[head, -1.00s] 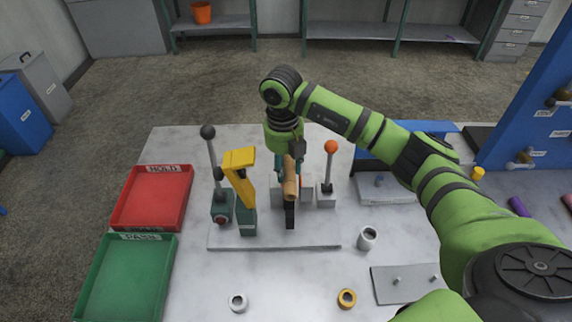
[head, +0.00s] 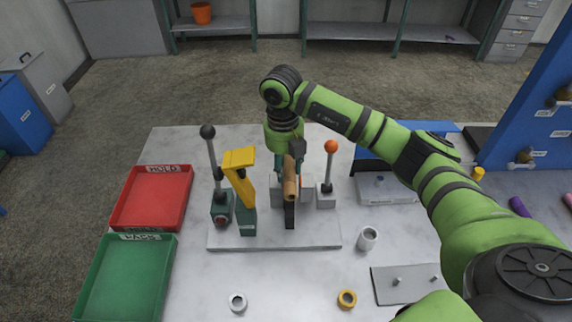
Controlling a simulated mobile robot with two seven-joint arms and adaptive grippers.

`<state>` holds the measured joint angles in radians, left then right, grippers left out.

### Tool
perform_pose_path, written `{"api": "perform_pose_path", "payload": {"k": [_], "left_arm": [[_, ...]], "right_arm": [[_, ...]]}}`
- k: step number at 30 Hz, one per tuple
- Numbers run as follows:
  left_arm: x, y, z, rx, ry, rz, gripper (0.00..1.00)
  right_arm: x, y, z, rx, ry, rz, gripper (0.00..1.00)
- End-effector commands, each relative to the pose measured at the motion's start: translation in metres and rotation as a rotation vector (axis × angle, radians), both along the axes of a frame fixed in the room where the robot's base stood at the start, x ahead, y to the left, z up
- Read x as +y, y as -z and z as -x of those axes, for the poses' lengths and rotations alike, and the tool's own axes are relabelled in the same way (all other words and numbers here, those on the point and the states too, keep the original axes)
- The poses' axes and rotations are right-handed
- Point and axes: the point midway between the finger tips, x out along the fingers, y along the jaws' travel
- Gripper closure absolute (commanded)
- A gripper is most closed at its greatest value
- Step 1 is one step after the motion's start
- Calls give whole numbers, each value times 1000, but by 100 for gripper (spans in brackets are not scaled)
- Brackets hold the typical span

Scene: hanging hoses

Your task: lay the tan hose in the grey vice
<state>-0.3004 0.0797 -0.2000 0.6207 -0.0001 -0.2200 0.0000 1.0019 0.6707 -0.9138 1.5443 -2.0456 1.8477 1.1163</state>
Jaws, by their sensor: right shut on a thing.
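The tan hose (head: 290,188) is a short tube over the middle of the light grey base plate. My right gripper (head: 289,165) points down from above and is shut on the hose, with its fingers partly hidden behind the hose and wrist. The grey vice (head: 277,191) shows as light grey blocks on both sides of the hose, with a dark post (head: 290,215) in front below it. I cannot tell whether the hose touches the vice. A lever with an orange knob (head: 330,147) stands at its right. My left gripper is not in view.
A yellow-topped device (head: 239,160) and a black-knobbed lever (head: 208,132) stand just left of my right gripper. Red (head: 152,196) and green (head: 126,277) trays lie at the left. A grey cup (head: 367,238) and two rings stand in front. The plate's front strip is clear.

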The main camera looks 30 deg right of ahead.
Motion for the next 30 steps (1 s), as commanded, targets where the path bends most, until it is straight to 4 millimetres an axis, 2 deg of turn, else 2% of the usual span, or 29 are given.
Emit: {"api": "perform_pose_path", "payload": {"k": [30], "left_arm": [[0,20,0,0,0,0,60]], "right_arm": [[0,27,0,1,0,0,92]]}}
